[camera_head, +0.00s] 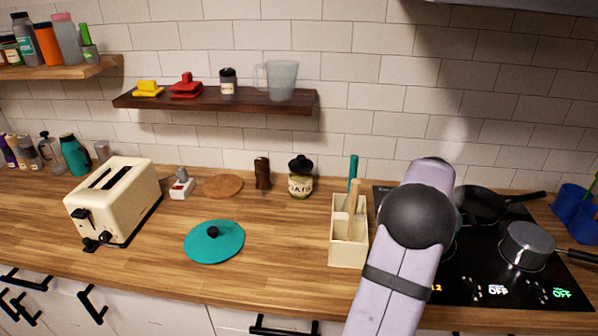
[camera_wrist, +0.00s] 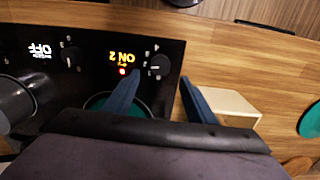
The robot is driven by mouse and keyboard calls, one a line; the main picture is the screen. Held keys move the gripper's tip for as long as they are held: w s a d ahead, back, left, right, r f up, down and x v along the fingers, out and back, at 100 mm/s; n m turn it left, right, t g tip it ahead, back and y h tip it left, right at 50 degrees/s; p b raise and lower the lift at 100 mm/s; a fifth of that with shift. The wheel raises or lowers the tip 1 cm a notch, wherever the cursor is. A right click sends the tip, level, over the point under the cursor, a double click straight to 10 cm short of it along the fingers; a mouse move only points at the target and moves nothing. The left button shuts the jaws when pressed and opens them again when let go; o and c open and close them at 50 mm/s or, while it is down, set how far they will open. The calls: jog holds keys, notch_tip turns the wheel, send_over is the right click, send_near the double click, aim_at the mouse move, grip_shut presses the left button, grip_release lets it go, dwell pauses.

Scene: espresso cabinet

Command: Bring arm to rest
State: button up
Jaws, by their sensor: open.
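My arm (camera_head: 405,255) reaches over the cooktop (camera_head: 470,262), between the wooden utensil holder (camera_head: 349,248) and the pans. My gripper is hidden behind the arm link in the head view. In the wrist view my gripper (camera_wrist: 160,84) shows two blue fingers spread apart with nothing between them. They are above the cooktop edge, with the utensil holder (camera_wrist: 236,106) just to the right. A teal round thing (camera_wrist: 98,102) on the cooktop is partly hidden by the left finger. One cooktop display (camera_wrist: 124,57) reads "ON 2" with a red light; another reads "OFF".
A grey saucepan (camera_head: 528,246) and a dark frying pan (camera_head: 486,203) are on the cooktop. A teal lid (camera_head: 214,241), a cream toaster (camera_head: 113,200) and an oats jar (camera_head: 301,179) stand left. A dark shelf (camera_head: 215,99) hangs above. Counter around the lid is clear.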

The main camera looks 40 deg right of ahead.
jog(key=w+a+n, duration=0.2)
jog(key=w+a, duration=0.4)
jog(key=a, duration=0.6)
jog(key=w+a+n, duration=0.3)
jog(key=w+a, duration=0.2)
jog(key=a, duration=0.8)
jog(key=s+a+f+n, duration=0.1)
jog(key=s+a, duration=0.3)
jog(key=a, duration=0.5)
jog(key=s+a+f+n, duration=0.2)
jog(key=s+a+n, duration=0.1)
jog(key=a, duration=0.7)
jog(key=shift+s+f, duration=0.3)
jog(key=shift+s, duration=0.15)
